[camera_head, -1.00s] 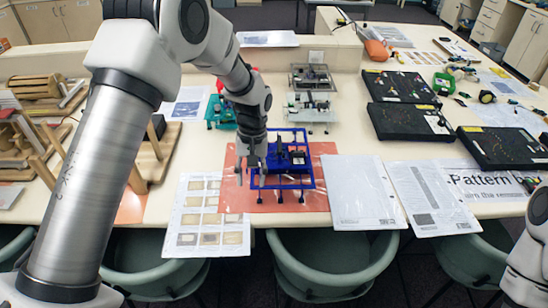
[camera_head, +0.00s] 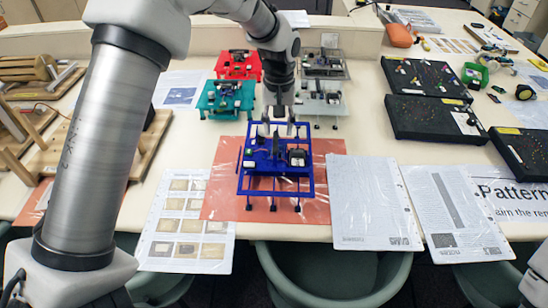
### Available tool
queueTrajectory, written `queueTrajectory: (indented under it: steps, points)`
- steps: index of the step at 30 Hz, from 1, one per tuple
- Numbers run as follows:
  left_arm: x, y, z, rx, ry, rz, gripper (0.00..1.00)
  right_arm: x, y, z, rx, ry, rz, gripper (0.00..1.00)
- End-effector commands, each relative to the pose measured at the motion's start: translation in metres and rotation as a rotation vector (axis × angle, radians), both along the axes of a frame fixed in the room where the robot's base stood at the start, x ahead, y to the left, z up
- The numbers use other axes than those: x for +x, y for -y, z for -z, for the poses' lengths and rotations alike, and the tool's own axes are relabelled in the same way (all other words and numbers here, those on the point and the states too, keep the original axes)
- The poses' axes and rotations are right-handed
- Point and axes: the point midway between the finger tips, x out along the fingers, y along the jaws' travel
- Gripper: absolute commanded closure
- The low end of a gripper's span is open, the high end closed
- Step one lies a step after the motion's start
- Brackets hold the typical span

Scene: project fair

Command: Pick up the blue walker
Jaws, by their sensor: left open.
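The blue walker (camera_head: 276,170) is a blue frame on several thin legs with dark feet, with a small black part on top. It stands on a red-orange sheet near the table's front edge. My left gripper (camera_head: 280,130) points down over the back part of the walker, its open fingers at the walker's rear edge. I cannot tell whether the fingers touch the frame. My right gripper is not in view.
A teal walker (camera_head: 227,97) and a red walker (camera_head: 238,65) stand behind at the left, and grey walkers (camera_head: 318,100) stand behind at the right. Black boards (camera_head: 432,121) lie further right. Paper sheets (camera_head: 374,205) flank the red-orange sheet (camera_head: 225,190).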

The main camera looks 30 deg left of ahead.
Motion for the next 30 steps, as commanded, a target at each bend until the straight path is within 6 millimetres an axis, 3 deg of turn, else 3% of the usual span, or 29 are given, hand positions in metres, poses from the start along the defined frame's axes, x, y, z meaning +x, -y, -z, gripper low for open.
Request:
queueTrajectory:
  steps: [6,10,17,21,30]
  points:
    - [-0.005,-0.004,0.030,-0.002,-0.004,-0.001,0.56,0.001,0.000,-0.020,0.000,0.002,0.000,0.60]
    - [-0.005,-0.004,0.051,0.000,-0.001,-0.001,0.56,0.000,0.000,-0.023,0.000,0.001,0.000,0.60]
    - [-0.004,-0.004,0.056,0.000,0.001,0.000,0.56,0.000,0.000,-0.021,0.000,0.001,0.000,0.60]
    - [-0.004,-0.004,0.056,0.000,0.001,0.000,1.00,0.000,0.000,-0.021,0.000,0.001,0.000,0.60]
    - [-0.004,-0.004,0.055,-0.001,0.003,0.000,1.00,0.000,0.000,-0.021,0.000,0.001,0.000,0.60]
